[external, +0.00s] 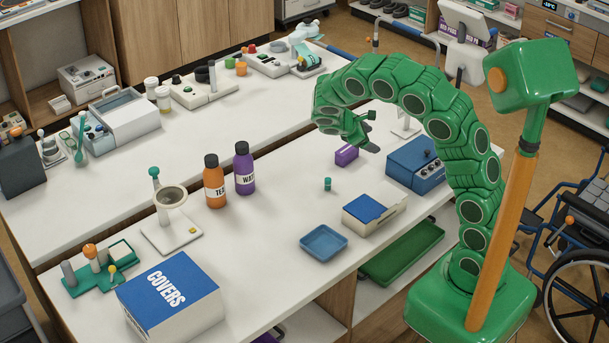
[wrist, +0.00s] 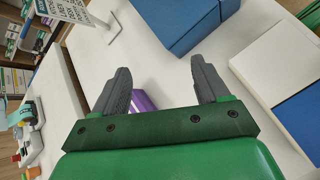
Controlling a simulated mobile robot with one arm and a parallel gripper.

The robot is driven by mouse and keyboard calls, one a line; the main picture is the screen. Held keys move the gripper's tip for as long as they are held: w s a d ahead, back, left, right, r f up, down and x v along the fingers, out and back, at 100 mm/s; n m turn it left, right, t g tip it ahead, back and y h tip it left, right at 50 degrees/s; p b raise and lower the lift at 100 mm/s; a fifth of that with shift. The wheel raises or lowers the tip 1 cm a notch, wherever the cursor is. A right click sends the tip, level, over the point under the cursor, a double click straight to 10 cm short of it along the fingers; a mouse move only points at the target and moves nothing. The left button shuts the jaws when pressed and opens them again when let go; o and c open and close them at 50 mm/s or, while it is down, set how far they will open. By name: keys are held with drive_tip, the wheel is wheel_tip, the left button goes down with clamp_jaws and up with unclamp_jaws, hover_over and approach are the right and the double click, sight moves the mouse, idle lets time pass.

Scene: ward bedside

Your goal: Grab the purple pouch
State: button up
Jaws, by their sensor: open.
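The purple pouch (external: 346,155) is a small block-like item lying on the white table, left of the blue box. In the wrist view the pouch (wrist: 143,102) shows partly, just inside my left finger; my gripper's crossbar hides its near part. My gripper (external: 371,131) is open and empty, with its two dark fingers apart, close above the pouch in the external view. In the wrist view my gripper (wrist: 160,67) shows both grey fingers spread, with bare white table beyond the pouch. I cannot tell whether a finger touches the pouch.
A blue box with knobs (external: 415,164) stands right of the pouch. A white and blue box (external: 371,211), a small green-topped item (external: 327,184) and a blue tray (external: 324,243) are nearer the front. Two bottles (external: 214,182) stand to the left. Table left of the pouch is clear.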

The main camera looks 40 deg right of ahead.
sight(338, 155)
drive_tip(key=w+a+f+n+t+h, duration=0.1)
drive_tip(key=w+f+n, duration=0.1)
drive_tip(key=w+f, duration=0.1)
drive_tip(key=w+a+f+n+t+h, duration=0.1)
drive_tip(key=w+f+n, duration=0.2)
drive_tip(key=w+f, duration=0.1)
drive_tip(key=w+a+f+n+t+h, duration=0.1)
drive_tip(key=w+f+n, duration=0.2)
drive_tip(key=w+f, duration=0.1)
drive_tip(key=shift+w+a+h, duration=0.2)
drive_tip(key=shift+w+h, duration=0.2)
drive_tip(key=shift+w+d+f, duration=0.1)
drive_tip(key=shift+d+f, duration=0.1)
drive_tip(key=shift+f, duration=0.45)
drive_tip(key=shift+x, duration=1.15)
drive_tip(key=shift+f+x, duration=0.1)
drive_tip(key=shift+x, duration=1.25)
drive_tip(key=shift+f+x, duration=0.15)
drive_tip(key=shift+x, duration=1.15)
drive_tip(key=shift+a, duration=0.1)
drive_tip(key=c, duration=1.1)
